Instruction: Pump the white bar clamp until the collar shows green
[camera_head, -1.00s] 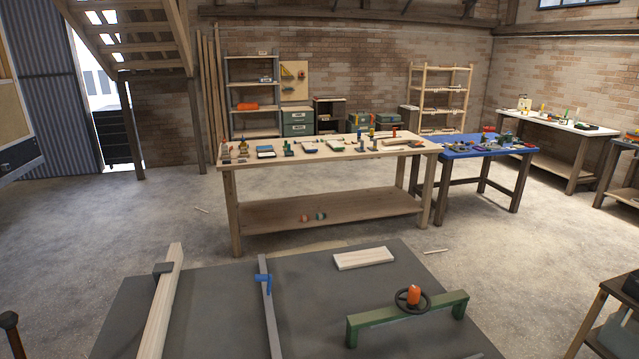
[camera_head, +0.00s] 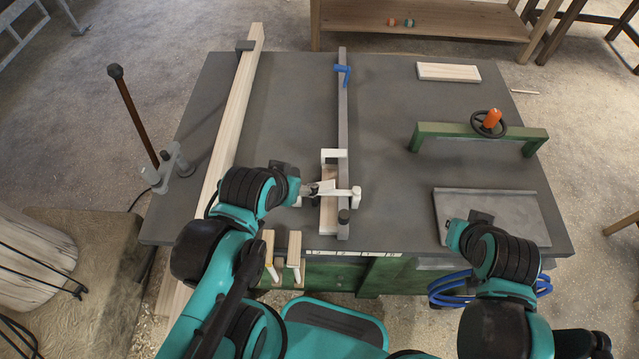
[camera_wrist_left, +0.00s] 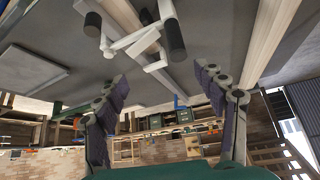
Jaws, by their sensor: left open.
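The white bar clamp (camera_head: 333,156) sits on a long grey bar (camera_head: 343,115) on the dark bench, with a wooden strip (camera_head: 328,217) beside the bar. A white lever with a rounded end (camera_head: 356,192) crosses it, and a dark knob (camera_head: 344,216) is near the bar's front end. In the left wrist view the clamp's white parts (camera_wrist_left: 140,42) show upside down with dark cylinders. My left gripper (camera_head: 312,189) is open, just left of the clamp; its spread fingers (camera_wrist_left: 162,88) look empty. My right gripper (camera_head: 480,217) is over a grey plate, its fingers mostly hidden. I see no green on the collar.
A long wooden beam (camera_head: 231,110) lies left of the clamp. A blue piece (camera_head: 342,72) is on the bar's far end. A green frame with a handwheel (camera_head: 480,133) stands right, by a grey plate (camera_head: 511,205) and a pale board (camera_head: 448,71). Bench space between is clear.

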